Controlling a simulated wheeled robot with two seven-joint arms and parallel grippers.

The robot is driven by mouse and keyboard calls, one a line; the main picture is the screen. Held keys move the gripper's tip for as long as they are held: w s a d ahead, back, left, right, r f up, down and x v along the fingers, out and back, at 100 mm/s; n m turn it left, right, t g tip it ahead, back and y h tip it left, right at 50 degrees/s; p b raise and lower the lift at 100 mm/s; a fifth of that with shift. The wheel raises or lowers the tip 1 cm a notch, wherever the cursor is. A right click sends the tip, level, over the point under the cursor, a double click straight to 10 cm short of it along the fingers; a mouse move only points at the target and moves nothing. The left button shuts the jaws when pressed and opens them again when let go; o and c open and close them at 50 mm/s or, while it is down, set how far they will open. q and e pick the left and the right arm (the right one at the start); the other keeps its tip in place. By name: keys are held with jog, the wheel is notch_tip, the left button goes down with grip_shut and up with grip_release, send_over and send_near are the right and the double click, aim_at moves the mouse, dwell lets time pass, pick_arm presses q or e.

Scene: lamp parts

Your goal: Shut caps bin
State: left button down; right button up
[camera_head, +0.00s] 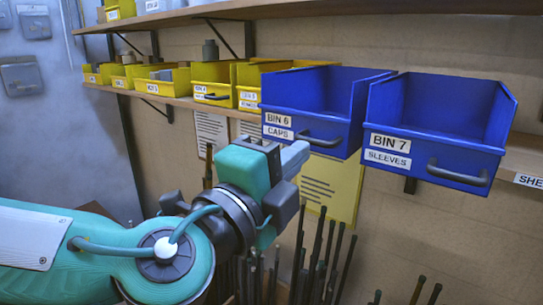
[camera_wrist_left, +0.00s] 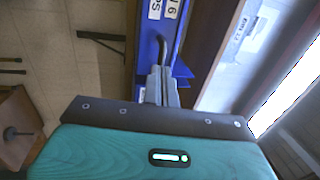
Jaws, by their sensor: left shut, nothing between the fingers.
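The caps bin (camera_head: 335,100) is the blue bin labelled "BIN 6 CAPS" in the head view, with a dark handle (camera_head: 318,138) on its front. It sticks out over the front of the shelf and its top is open. My left gripper (camera_head: 296,157) is shut and empty, just below and left of the handle. In the left wrist view the shut fingers (camera_wrist_left: 161,86) point at the blue bin front (camera_wrist_left: 147,50), close to the dark handle (camera_wrist_left: 163,48). I cannot tell whether they touch it. My right gripper is not in view.
A blue bin labelled "BIN 7 SLEEVES" (camera_head: 440,125) sticks out close to the right of the caps bin. Several yellow bins (camera_head: 213,85) stand on the shelf to the left. Below are a yellow sheet (camera_head: 335,188) on the wall and several dark upright rods (camera_head: 315,265).

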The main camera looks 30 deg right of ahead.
pick_arm(q)
jog(key=shift+w+d, duration=0.25)
jog(key=shift+d, duration=0.3)
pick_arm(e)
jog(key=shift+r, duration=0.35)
